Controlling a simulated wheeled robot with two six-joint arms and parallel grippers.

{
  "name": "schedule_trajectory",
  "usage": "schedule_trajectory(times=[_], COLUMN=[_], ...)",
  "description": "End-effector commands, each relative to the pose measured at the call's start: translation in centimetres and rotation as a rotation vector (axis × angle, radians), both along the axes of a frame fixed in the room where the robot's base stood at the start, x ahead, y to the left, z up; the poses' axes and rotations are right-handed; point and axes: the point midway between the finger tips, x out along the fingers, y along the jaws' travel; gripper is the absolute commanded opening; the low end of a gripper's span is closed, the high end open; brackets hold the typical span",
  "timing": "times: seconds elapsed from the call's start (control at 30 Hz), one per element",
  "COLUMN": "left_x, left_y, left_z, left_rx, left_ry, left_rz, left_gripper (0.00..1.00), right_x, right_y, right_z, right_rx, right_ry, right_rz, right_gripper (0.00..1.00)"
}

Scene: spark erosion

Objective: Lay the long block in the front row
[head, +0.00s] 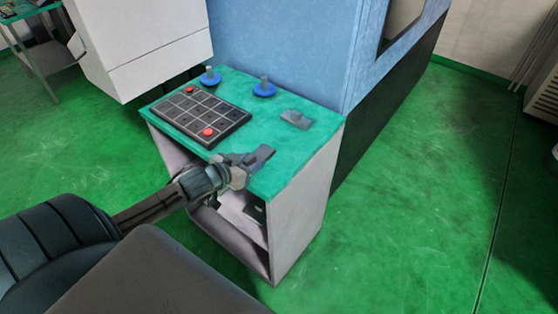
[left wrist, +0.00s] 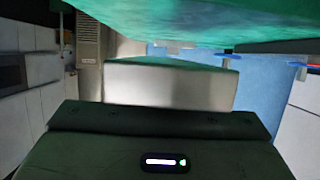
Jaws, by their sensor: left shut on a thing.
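My left gripper (head: 258,158) is shut on a long block, just over the near edge of the green cabinet top. In the left wrist view the long block (left wrist: 170,86) is a wide, silver-grey bar lying across the jaws. In the head view the gripper mostly hides it. The black tray (head: 164,119) with a grid of compartments lies on the cabinet top, to the left of and beyond the gripper. Its front row is the one towards me. Two red round pieces show in the tray, one at the far side (head: 190,89) and one near the front (head: 208,132). My right gripper is out of view.
Two blue discs with grey pegs (head: 264,90) (head: 210,79) stand behind the tray. A small grey piece (head: 296,119) lies right of the tray. The tall blue machine (head: 275,45) rises behind the cabinet top (head: 262,128). An open shelf is below the top.

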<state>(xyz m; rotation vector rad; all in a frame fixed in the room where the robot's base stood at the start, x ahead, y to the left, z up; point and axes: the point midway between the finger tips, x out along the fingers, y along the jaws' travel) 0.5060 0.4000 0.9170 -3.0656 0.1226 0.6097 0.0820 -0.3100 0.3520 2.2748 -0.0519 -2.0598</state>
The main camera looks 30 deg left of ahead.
Motion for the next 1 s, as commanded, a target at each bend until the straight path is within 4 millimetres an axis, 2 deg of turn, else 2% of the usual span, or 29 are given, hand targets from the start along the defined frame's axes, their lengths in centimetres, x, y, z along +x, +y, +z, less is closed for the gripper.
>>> schedule_trajectory(times=[0.03,0.2,0.4,0.6,0.73,0.83,0.9,1.0], left_x=[1.1,4.2,7.1,8.4,10.0,9.6,9.7,9.6], left_y=[-0.4,-1.6,-2.8,-3.2,-4.0,-3.8,-3.8,-3.8], left_z=[0.1,-0.1,-0.4,-0.6,-0.8,-2.8,-3.1,-3.8], left_rx=[-0.007,-0.009,-0.004,-0.001,-0.005,-0.001,-0.002,0.001], left_ry=[-0.007,-0.005,-0.004,-0.003,-0.003,0.003,0.001,-0.001], left_rz=[0.007,0.006,0.002,0.001,0.002,0.003,0.003,0.002], left_gripper=[0.07,0.07,0.07,0.07,0.07,0.07,0.07,0.07], right_x=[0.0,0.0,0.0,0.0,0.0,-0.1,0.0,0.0], right_y=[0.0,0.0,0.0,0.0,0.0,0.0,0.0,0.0], right_z=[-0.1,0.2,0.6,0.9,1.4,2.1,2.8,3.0], right_rx=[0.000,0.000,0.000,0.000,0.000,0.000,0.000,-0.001], right_ry=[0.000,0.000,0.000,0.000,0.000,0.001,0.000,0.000], right_rz=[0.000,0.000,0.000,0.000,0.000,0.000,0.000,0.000], right_gripper=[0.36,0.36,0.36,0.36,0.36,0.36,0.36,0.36])
